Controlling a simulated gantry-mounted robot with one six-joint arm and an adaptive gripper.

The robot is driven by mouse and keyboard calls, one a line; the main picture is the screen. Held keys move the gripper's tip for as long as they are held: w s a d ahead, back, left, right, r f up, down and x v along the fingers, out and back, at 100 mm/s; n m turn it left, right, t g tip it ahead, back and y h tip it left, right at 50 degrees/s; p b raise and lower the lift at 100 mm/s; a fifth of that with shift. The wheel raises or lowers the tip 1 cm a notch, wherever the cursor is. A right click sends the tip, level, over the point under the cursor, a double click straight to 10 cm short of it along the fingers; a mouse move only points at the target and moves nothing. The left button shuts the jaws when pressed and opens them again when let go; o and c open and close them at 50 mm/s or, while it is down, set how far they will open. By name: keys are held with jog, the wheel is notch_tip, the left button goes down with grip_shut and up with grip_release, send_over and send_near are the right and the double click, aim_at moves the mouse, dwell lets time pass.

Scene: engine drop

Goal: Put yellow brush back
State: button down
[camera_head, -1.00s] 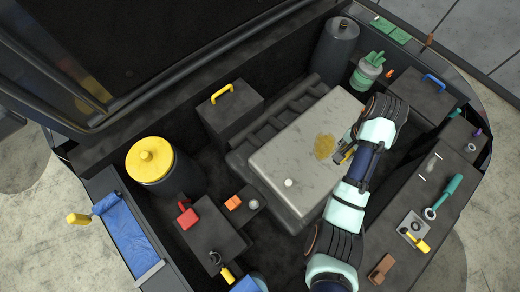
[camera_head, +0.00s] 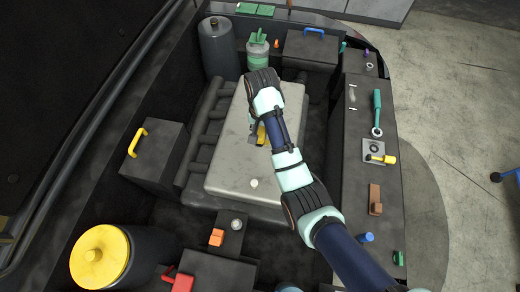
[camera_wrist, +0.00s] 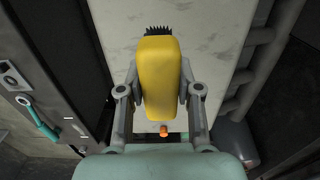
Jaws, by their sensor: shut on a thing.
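The yellow brush (camera_wrist: 160,75), with a yellow body and dark bristles at its far end, is held between the two fingers of my gripper (camera_wrist: 158,88) in the wrist view. In the head view, a small part of the yellow brush (camera_head: 261,135) shows beside my gripper (camera_head: 257,138), over the grey engine cover (camera_head: 232,170). My arm hides much of the gripper and brush there. I cannot tell whether the bristles touch the cover.
A black box with a yellow handle (camera_head: 154,155) stands left, and a yellow-lidded canister (camera_head: 100,256) front left. A blue-handled box (camera_head: 310,50) stands at the back.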

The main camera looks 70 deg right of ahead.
aim_at(261, 156)
notch_tip(261, 156, down, 14)
jog(key=shift+f+b, duration=0.25)
jog(key=shift+b, duration=0.25)
jog(key=shift+f, duration=0.15)
jog(key=c, duration=0.8)
grip_release()
jog(key=shift+f, duration=0.1)
